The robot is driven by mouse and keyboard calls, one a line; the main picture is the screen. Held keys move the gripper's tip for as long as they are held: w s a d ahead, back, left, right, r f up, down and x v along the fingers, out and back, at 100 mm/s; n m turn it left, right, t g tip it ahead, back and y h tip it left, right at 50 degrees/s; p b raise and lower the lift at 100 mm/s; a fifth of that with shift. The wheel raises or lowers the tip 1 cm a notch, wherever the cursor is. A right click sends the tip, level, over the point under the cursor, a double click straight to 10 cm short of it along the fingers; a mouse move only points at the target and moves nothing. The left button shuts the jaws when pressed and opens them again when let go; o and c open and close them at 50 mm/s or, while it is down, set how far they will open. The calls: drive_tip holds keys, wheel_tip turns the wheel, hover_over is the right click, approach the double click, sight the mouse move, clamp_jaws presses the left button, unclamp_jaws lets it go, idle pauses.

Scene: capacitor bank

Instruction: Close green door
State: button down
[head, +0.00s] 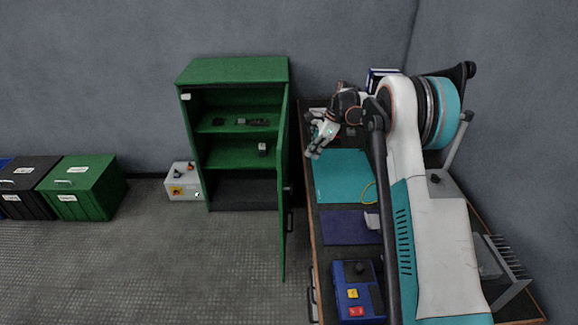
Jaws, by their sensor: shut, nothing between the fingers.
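The green cabinet (232,70) stands against the back wall with its front open. Its green door (283,200) is hinged on the right side and swung out toward me, seen nearly edge-on, with a dark handle (290,222) on its right face. My gripper (313,152) is shut and empty. In the picture it lies to the right of the door, over the far end of the workbench, and does not appear to touch the door. My white and teal arm fills the right side and hides part of the bench.
The workbench (312,235) runs along the right, close to the door, with a teal mat (342,178) and a blue control box (352,285). A grey box (183,182) stands left of the cabinet. Green (83,187) and black bins (27,185) stand farther left. The floor before the cabinet is clear.

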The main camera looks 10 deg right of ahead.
drive_tip(key=w+a+f+b, duration=0.2)
drive_tip(key=a+f+b, duration=0.2)
drive_tip(key=a+f, duration=0.3)
drive_tip(key=shift+w+a+f, duration=0.15)
drive_tip(key=shift+w+f, duration=0.05)
drive_tip(key=shift+f, duration=1.25)
drive_tip(key=shift+a, duration=0.15)
